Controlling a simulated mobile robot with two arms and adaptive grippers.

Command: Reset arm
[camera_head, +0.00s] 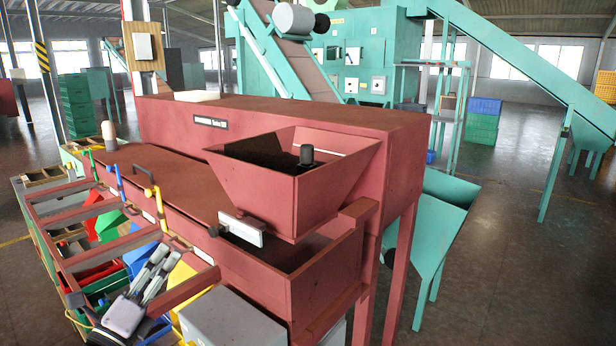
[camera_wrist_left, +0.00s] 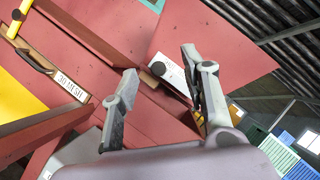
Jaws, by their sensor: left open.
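My left gripper (camera_head: 166,255) is in the lower left of the head view, over the open frame and bins at the side of the red drum sorter (camera_head: 270,118). In the left wrist view my left gripper (camera_wrist_left: 160,64) has its two grey fingers spread apart with nothing between them. Behind the fingers, that view shows red panels of the sorter, a white label plate (camera_wrist_left: 172,74) and a black handle (camera_wrist_left: 33,61). My right gripper is in neither view.
The sorter's red hopper (camera_head: 290,185) rises right of my gripper. Coloured bins, including a green one (camera_head: 110,226), sit under the red rails. A grey box (camera_head: 230,322) stands below the sorter. Teal machinery (camera_head: 375,65) is behind; open floor lies at the right.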

